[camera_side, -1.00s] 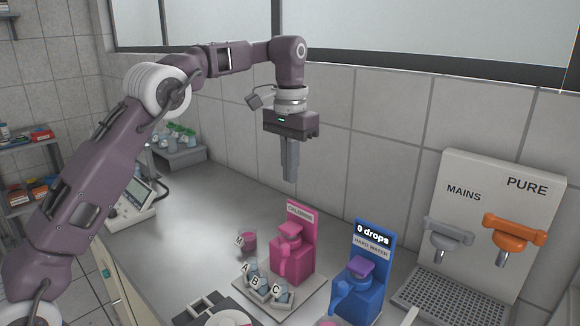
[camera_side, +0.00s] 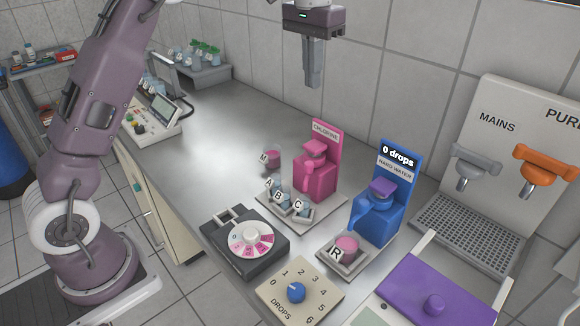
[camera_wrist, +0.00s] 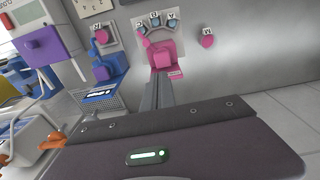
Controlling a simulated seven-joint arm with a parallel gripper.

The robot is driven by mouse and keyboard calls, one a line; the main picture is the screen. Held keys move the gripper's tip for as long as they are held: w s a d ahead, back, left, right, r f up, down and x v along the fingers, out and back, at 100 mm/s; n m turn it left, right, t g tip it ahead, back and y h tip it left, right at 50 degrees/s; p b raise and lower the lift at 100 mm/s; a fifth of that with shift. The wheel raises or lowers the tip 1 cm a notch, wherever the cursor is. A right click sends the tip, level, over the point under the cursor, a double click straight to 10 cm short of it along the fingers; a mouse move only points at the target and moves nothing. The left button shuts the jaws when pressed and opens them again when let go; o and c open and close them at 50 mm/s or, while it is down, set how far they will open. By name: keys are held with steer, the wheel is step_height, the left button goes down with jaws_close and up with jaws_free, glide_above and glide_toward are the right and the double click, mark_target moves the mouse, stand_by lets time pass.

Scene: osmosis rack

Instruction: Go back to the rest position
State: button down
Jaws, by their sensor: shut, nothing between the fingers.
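My gripper (camera_side: 313,76) is shut and empty. It points straight down, high above the bench behind the pink chlorine dispenser (camera_side: 316,172). In the wrist view its closed fingers (camera_wrist: 157,95) show below the pink dispenser (camera_wrist: 162,57). Nothing touches the fingers. The upper part of my arm is cut off by the top of the side view.
A blue hard water dispenser (camera_side: 376,212) reads 0 drops. Small cups A, B, C stand by the pink dispenser, cup M (camera_side: 272,158) behind them, cup R (camera_side: 346,249) in front. A tap panel (camera_side: 500,125) stands right. The bench's left middle (camera_side: 215,130) is clear.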

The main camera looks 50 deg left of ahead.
steer(key=s+d+r+t, duration=0.1)
steer(key=s+r, duration=0.2)
steer(key=s, duration=0.5)
steer(key=s+d+r+t, duration=0.1)
steer(key=s+r+t, duration=0.15)
steer(key=s, duration=0.55)
steer(key=s+f, duration=0.4)
steer(key=s, duration=0.4)
steer(key=s+d+f+t, duration=0.1)
steer(key=s+f, duration=0.3)
steer(key=s, duration=0.4)
steer(key=shift+f, duration=0.4)
